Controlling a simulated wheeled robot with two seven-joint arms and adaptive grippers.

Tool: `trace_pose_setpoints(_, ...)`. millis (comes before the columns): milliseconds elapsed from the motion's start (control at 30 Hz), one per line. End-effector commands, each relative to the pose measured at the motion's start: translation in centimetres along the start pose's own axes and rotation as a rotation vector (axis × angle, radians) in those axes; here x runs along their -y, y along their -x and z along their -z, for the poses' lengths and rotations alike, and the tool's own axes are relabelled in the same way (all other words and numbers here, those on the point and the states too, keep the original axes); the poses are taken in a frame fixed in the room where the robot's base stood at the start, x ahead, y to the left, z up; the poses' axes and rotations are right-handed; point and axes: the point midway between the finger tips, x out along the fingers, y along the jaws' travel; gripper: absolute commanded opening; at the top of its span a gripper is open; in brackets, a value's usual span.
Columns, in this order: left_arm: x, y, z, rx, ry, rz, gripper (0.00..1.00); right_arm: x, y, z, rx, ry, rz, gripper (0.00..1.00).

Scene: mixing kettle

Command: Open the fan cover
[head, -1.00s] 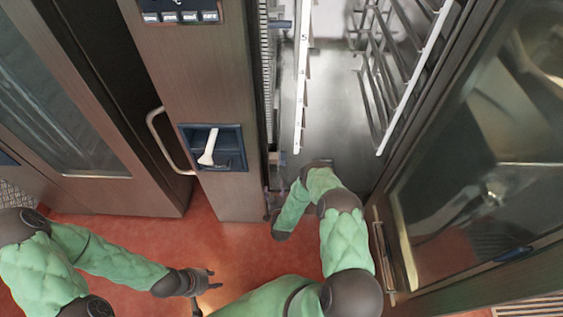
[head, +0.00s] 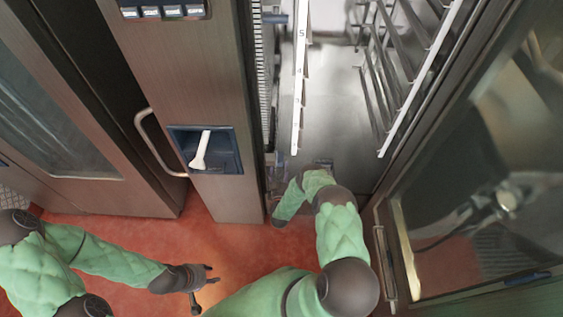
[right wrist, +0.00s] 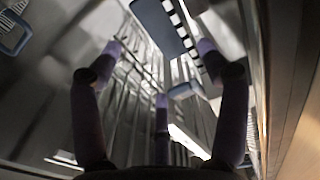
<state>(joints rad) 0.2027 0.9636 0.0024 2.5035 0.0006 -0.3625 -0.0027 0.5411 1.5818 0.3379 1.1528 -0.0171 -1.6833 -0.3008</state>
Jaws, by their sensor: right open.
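The fan cover seems to be the grey panel with a slotted edge (head: 264,90) along the left wall of the open oven cavity; most of it is hidden behind the rack. My right arm reaches to the cavity's lower front, and its gripper is hard to make out in the head view. In the right wrist view my right gripper (right wrist: 162,78) is open, with dark fingers spread and nothing between them held. A blue slotted part (right wrist: 163,25) and a small blue piece (right wrist: 184,91) show beyond the fingers. My left gripper (head: 207,282) is open and empty above the red floor.
The oven door (head: 490,190) stands open at right. A wire rack (head: 405,70) is on the cavity's right, a white rack upright (head: 299,80) on its left. The front column has a white lever (head: 200,150). A closed cabinet with a handle (head: 155,140) is at left.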

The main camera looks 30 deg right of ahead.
Motion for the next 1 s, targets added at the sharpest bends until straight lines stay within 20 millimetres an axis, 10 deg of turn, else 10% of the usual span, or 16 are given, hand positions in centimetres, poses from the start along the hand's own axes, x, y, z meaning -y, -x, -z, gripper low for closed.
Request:
trace_pose_setpoints(300,0.7,-1.9,0.1,0.0,0.0,0.0,0.4,0.1,-4.7,-0.2,-0.001,-0.001,0.002,0.75)
trace_pose_setpoints(767,0.8,-2.1,0.1,0.0,0.0,0.0,0.4,0.1,-5.9,0.0,0.001,-0.001,0.002,0.75)
trace_pose_setpoints(1000,0.8,-2.1,0.1,0.0,0.0,0.0,0.4,0.1,-5.9,0.0,0.001,-0.001,0.002,0.1)
